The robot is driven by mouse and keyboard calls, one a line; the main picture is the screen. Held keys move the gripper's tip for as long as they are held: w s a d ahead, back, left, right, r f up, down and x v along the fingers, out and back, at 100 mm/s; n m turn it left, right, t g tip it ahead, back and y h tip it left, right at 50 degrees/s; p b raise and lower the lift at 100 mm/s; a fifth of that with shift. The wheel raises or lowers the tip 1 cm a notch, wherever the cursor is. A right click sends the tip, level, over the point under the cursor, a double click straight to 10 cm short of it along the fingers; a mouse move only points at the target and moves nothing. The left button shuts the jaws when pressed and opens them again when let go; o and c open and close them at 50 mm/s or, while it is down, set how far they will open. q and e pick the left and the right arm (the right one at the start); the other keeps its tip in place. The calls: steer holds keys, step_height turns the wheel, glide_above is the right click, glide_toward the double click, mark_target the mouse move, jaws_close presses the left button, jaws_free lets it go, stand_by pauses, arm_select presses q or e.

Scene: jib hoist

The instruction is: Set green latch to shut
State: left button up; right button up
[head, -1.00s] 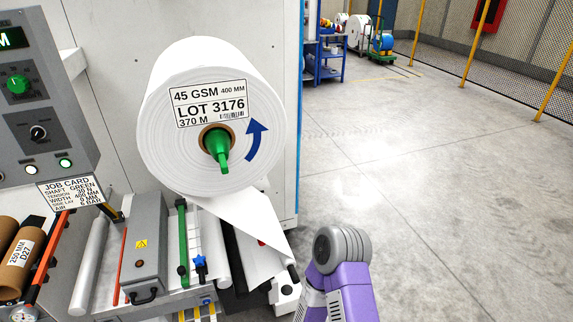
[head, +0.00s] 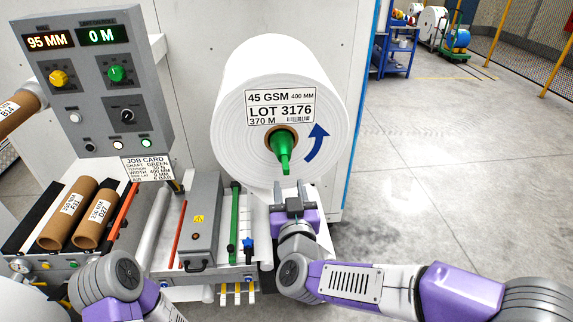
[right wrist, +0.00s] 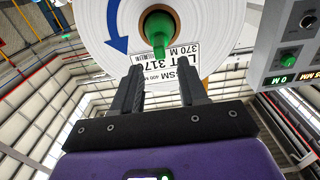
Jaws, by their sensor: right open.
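The green latch (head: 283,152) sticks out of the cardboard core of the large white paper roll (head: 240,100) and points downward in the head view. In the right wrist view the green latch (right wrist: 158,32) shows just beyond and between my fingertips. My right gripper (head: 290,188) is open and empty, a little below the latch, with its fingers pointing up toward the roll; the right wrist view shows both dark fingers (right wrist: 163,78) apart. Of my left arm only purple and grey links show at the lower left; its gripper is not in view.
A grey control panel (head: 104,90) with knobs and lit displays stands left of the roll. A job card (head: 148,168) hangs below it. Brown cores (head: 68,212), a grey box (head: 201,225) and a green bar (head: 234,225) lie below. Open floor (head: 440,180) is at right.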

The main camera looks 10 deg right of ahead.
mark_target(287, 172)
steer(key=w, duration=0.7)
steer(key=shift+w+r+p, duration=0.1)
steer(key=shift+w+p, duration=0.1)
steer(key=shift+p, duration=0.2)
jaws_close()
